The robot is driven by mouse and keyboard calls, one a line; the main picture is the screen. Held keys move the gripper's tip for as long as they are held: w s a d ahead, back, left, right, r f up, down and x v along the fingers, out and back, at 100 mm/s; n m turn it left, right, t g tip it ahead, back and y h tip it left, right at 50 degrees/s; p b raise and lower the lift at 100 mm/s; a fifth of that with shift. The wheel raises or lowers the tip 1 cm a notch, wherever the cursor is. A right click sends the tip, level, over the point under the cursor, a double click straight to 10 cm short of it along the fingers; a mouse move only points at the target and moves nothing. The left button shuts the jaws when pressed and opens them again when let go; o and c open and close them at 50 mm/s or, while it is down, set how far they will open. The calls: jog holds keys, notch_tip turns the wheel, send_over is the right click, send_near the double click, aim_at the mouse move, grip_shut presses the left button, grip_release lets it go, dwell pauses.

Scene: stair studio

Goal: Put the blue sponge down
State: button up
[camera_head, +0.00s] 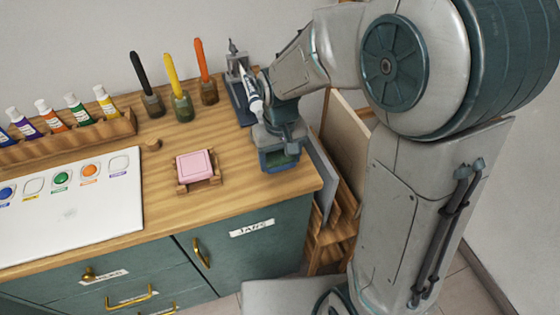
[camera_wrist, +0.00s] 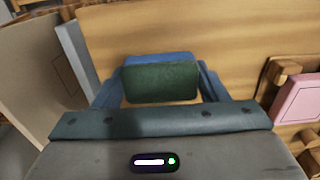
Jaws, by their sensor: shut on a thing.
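My gripper (camera_head: 277,163) is low over the right front corner of the wooden worktop, pointing down. It is shut on the blue sponge, which shows in the wrist view (camera_wrist: 160,59) as a blue block with a dark green face, between the two fingers (camera_wrist: 160,88). In the head view only a little of the sponge's green face (camera_head: 284,156) shows; the fingers hide the rest. I cannot tell whether the sponge touches the worktop (camera_head: 235,195).
A pink block (camera_head: 195,166) sits in a small wooden holder left of my gripper. Pens (camera_head: 180,107) stand in holders behind. A dark stand (camera_head: 239,97) is close behind my gripper. Upright boards (camera_head: 345,150) are beyond the right edge. A white palette sheet (camera_head: 75,215) lies left.

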aim_at(281, 158)
jog(key=shift+f, duration=1.15)
jog(key=shift+f, duration=0.25)
jog(key=o, duration=1)
jog(key=shift+r, duration=0.1)
jog(key=shift+r, duration=0.1)
notch_tip(281, 158, up, 12)
jog(key=shift+f+p, duration=0.1)
jog(key=shift+p, duration=0.25)
jog(key=shift+d+r, duration=0.1)
jog(key=shift+r, duration=0.15)
jog(key=s+d+m+t, duration=0.1)
jog(key=s+d, duration=0.3)
jog(key=s+d+m+t, duration=0.1)
jog(key=s+d, duration=0.2)
jog(key=s, duration=0.1)
jog(key=s+d+m, duration=0.1)
jog(key=s+d, duration=0.2)
jog(key=d, duration=0.1)
jog(key=shift+s+d+f+t, duration=0.2)
jog(key=shift+s+d+t, duration=0.15)
jog(key=shift+s+t, duration=0.05)
